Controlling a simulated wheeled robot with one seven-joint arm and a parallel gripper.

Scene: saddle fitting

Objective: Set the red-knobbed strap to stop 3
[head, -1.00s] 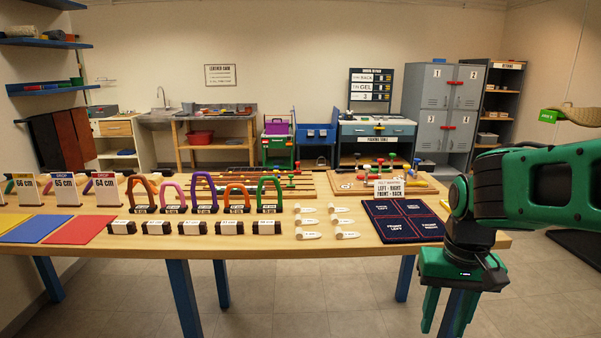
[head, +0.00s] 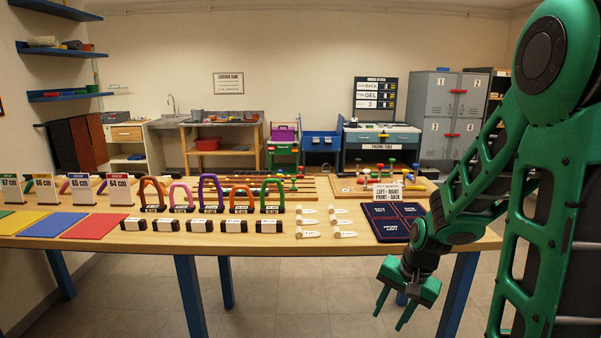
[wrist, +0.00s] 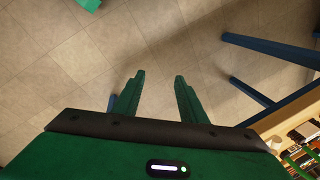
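Two wooden boards lie at the back of the long table. The left board (head: 325,196) region is crowded: slim dark straps or rails (head: 270,187) run across it, with small coloured knobs near their right ends, red among them. More coloured knobs stand on the right board. Which red knob belongs to the strap, and any stop numbers, are too small to tell. My gripper (head: 393,308) hangs in front of the table's front edge, below its top, well away from the boards. Its fingers are apart and empty, also in the wrist view (wrist: 158,88).
Coloured arches (head: 210,193), dark blocks with white labels (head: 205,226), pale tags (head: 307,222) and a navy panel (head: 384,229) lie between the front edge and the boards. A sign (head: 388,192) stands before the right board. Floor (wrist: 60,70) is clear beneath my gripper.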

